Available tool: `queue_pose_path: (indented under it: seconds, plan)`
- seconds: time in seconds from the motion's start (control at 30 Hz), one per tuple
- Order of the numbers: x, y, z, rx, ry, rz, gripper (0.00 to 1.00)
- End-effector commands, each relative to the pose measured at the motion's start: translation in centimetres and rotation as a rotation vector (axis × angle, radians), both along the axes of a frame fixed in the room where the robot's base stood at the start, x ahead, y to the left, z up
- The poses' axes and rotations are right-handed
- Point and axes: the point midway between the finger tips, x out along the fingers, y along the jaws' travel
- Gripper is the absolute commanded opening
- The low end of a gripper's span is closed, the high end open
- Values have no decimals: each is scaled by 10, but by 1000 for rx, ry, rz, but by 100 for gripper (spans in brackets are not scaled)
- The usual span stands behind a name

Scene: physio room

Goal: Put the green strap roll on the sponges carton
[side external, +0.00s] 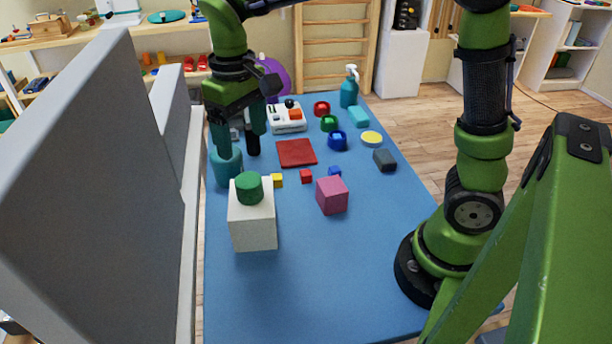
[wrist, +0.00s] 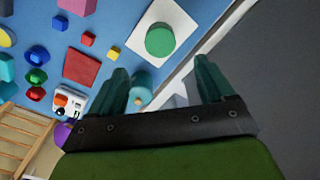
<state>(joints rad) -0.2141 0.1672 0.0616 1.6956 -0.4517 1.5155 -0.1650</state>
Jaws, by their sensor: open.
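The green strap roll (side external: 249,187) sits upright on top of the white box (side external: 253,228), which I take as the sponges carton; no label is readable. In the wrist view the roll (wrist: 160,40) shows as a green disc within the white top of the carton (wrist: 182,21). My gripper (side external: 240,143) is open and empty, apart from the roll, behind and above the carton in the side view. Its two fingers (wrist: 162,66) are spread in the wrist view. A teal cylinder (side external: 228,169) stands just below the fingers in the side view.
A grey panel (side external: 100,190) rises along the table's left edge. A pink cube (side external: 332,196) and small red (side external: 306,176) and yellow (side external: 277,180) cubes are near the carton. A red square (side external: 296,153) lies behind. The blue table's front (side external: 320,290) is clear.

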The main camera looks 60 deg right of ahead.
Motion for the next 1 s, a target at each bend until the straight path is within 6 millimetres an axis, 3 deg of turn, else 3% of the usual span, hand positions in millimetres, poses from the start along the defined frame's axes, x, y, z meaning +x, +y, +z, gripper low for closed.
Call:
queue_pose_path:
  seconds: [0.17, 0.3, 0.6, 0.77, 1.0]
  plan:
    - [-19, -14, 17, 37, -74, -37, 81]
    - [-54, -35, 31, 107, -208, -110, 81]
    - [-120, -64, 28, 246, -500, -287, 81]
    - [-133, -69, 22, 279, -572, -334, 81]
    - [-135, -70, 20, 285, -587, -345, 81]
